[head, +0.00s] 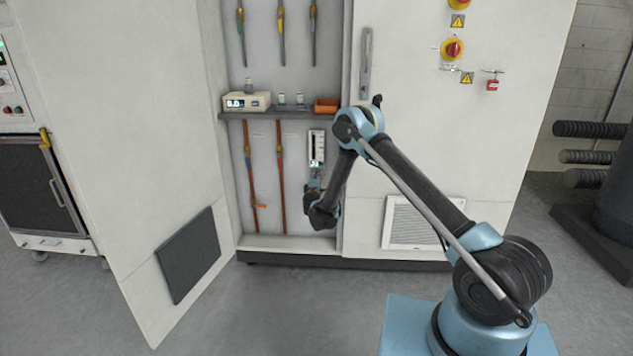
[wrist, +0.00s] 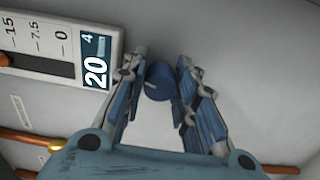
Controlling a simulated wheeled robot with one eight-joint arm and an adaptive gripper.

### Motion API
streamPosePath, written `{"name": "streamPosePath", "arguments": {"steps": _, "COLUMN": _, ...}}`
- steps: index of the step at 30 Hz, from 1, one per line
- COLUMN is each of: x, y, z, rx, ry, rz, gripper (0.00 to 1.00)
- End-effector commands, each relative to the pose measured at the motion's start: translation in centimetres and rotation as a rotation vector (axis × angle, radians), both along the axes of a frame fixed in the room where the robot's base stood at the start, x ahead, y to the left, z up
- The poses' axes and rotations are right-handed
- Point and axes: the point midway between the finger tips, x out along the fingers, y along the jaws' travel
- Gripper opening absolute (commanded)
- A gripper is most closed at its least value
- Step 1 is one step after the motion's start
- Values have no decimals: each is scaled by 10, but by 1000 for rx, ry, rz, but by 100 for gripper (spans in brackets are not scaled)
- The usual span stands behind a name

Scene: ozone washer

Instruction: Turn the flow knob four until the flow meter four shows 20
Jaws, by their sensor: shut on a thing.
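The flow meter four (wrist: 97,60) is at the upper left of the wrist view. It is a white panel with a scale marked 15, 7.5 and 0, and its dark display reads 20 with a small 4. In the head view the flow meter (head: 316,147) stands in the cabinet, just above my gripper. The blue flow knob four (wrist: 158,82) is between my fingers, with a pale mark on its face. My gripper (wrist: 160,75) is shut on the knob. In the head view my gripper (head: 312,188) is small and dark, and the knob cannot be made out there.
The open cabinet door (head: 150,150) stands at the left. A shelf (head: 280,115) with a small device (head: 247,101) and an orange box (head: 326,105) is above. Copper pipes (head: 281,180) run down left of my gripper. The closed cabinet door (head: 480,130) is at the right.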

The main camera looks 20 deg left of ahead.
Motion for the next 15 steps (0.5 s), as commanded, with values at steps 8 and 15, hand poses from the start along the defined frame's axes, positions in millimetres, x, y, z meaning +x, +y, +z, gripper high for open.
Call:
{"name": "streamPosePath", "arguments": {"steps": 8, "x": 0, "y": 1, "z": -1, "rx": 81, "ry": 21, "rz": 2, "gripper": 2}}
{"name": "streamPosePath", "arguments": {"steps": 15, "x": -1, "y": 2, "z": -1, "rx": 96, "ry": 25, "rz": 4, "gripper": 2}}
